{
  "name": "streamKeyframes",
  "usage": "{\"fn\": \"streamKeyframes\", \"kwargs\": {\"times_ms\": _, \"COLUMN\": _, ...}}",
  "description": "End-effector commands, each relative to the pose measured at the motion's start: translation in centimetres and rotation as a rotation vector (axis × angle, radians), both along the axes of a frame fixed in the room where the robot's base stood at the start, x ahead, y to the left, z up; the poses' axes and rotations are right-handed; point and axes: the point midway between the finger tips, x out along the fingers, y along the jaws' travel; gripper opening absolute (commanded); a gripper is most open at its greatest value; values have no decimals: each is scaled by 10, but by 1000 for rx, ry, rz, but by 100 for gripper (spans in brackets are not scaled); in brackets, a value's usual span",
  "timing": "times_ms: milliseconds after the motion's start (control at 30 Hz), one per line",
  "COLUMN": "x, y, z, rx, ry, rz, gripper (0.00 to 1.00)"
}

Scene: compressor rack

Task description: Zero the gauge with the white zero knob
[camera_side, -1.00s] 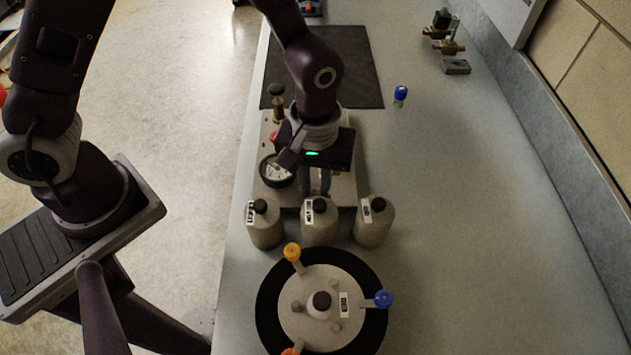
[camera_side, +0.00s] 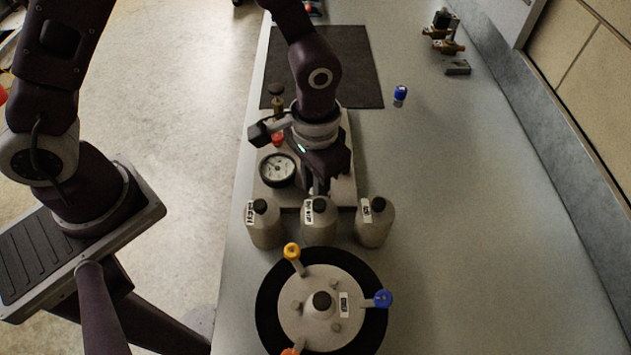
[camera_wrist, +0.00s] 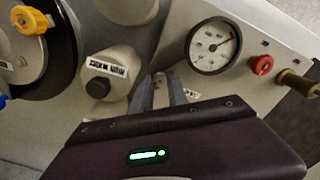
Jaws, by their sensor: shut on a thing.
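The gauge (camera_side: 277,170), with a white face and black rim, sits at the left of the grey rack plate (camera_side: 343,190). It also shows in the wrist view (camera_wrist: 213,45), its dark needle pointing to the upper right there. My gripper (camera_wrist: 160,79) is down at the plate beside the gauge, fingers shut on a small pale piece between the tips, which fits the white zero knob. The fingers hide most of that knob in the wrist view. In the side view my gripper (camera_side: 318,188) is right of the gauge, and the knob cannot be made out.
A red knob (camera_wrist: 261,65) and a brass valve (camera_wrist: 297,83) stand beyond the gauge. Several grey bottles (camera_side: 320,220) stand close in front of the plate, near my gripper. A round carousel (camera_side: 300,330) with coloured knobs is nearer. The bench to the right is mostly clear.

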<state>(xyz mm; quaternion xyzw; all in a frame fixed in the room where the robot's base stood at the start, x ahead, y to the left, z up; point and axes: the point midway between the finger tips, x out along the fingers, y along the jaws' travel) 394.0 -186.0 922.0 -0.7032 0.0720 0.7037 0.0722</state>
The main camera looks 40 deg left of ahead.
Motion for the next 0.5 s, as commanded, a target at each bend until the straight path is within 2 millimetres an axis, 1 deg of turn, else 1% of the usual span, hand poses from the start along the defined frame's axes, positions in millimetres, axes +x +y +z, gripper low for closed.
{"fn": "streamKeyframes", "kwargs": {"times_ms": 200, "x": 1, "y": 0, "z": 1, "rx": -2, "ry": -3, "rz": -168, "gripper": 0}}
{"fn": "streamKeyframes", "kwargs": {"times_ms": 500, "x": 1, "y": -1, "z": 1, "rx": -2, "ry": -2, "rz": -324, "gripper": 0}}
